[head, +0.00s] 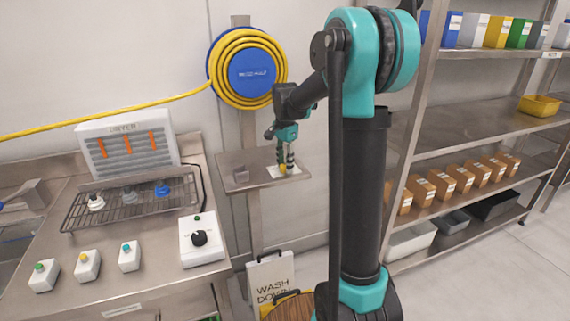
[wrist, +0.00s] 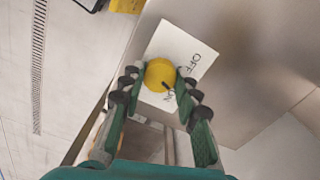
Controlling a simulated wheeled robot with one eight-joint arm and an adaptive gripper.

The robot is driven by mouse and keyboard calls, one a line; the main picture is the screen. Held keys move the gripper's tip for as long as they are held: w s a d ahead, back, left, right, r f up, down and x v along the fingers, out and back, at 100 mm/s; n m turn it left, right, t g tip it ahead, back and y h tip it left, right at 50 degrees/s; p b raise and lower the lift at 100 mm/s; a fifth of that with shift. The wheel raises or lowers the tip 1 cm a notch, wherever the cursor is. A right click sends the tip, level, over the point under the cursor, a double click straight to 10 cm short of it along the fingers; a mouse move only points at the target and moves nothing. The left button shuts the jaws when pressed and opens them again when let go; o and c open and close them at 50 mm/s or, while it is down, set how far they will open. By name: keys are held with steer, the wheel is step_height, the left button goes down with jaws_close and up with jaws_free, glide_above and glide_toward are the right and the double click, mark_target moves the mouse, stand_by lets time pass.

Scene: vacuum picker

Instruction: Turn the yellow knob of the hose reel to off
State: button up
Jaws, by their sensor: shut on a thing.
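The hose reel (head: 253,72) is a blue disc wound with yellow hose on the wall post. Below it, a small metal shelf (head: 240,162) carries a white plate (head: 275,174) with the round yellow knob (head: 282,169). In the wrist view the knob (wrist: 158,74) sits on the plate (wrist: 180,44), marked OFF and ON. The knob's dark mark points towards ON. My gripper (head: 286,166) reaches down from above, and its two fingers (wrist: 160,78) are closed on the knob from both sides. The fingers hide part of the plate.
A steel counter (head: 150,255) with a drying rack (head: 130,196) and several switch boxes stands at left. Storage racks (head: 470,135) stand at right. A WASH DOWN sign (head: 270,280) is below the shelf.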

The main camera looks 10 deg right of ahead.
steer(key=n, duration=0.6)
steer(key=shift+n, duration=0.3)
steer(key=n, duration=0.5)
stand_by(0.4)
steer(key=o, duration=1.2)
steer(key=shift+c, duration=0.2)
step_height(320, 180, up, 12)
